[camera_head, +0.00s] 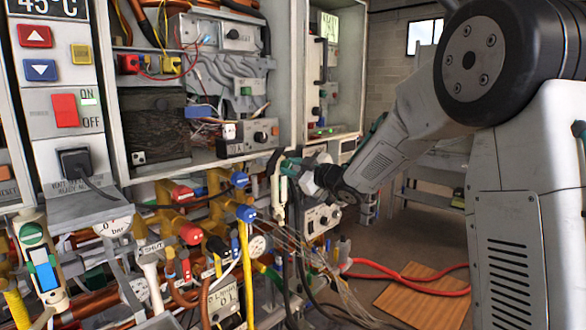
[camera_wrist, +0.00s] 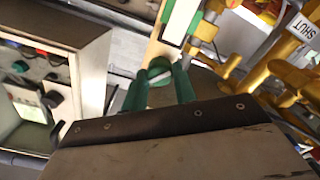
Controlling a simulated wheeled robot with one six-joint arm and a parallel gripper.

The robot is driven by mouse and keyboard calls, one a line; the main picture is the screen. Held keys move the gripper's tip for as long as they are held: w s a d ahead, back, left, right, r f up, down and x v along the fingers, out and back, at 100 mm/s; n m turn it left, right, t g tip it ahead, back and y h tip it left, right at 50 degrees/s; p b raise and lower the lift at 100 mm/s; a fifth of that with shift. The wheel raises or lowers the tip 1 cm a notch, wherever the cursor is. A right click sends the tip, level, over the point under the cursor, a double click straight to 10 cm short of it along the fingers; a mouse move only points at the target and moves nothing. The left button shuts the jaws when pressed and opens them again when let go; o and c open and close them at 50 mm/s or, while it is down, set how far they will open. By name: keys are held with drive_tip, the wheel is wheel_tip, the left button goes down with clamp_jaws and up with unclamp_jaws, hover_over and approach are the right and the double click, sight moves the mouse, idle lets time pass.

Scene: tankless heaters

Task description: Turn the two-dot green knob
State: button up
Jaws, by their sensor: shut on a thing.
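My gripper (camera_head: 284,168) reaches in from the right to a cream upright fitting (camera_head: 278,192) at the right end of the pipework. In the wrist view its two green fingers (camera_wrist: 160,78) are closed around a small round green knob (camera_wrist: 158,68) on that cream fitting, one finger on each side. The fingers hide part of the knob, and I cannot make out any dots on it. A similar cream fitting with another green knob (camera_head: 31,233) stands at the far left in the head view.
Yellow valves and pipes with blue (camera_head: 245,213) and red (camera_head: 190,233) ends crowd the area left of my gripper. A grey box with a dark knob (camera_head: 321,218) sits just below right. Thin wires hang below. Open floor with a wooden board (camera_head: 425,295) lies at lower right.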

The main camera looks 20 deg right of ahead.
drive_tip(key=o, duration=1)
drive_tip(key=v, duration=0.8)
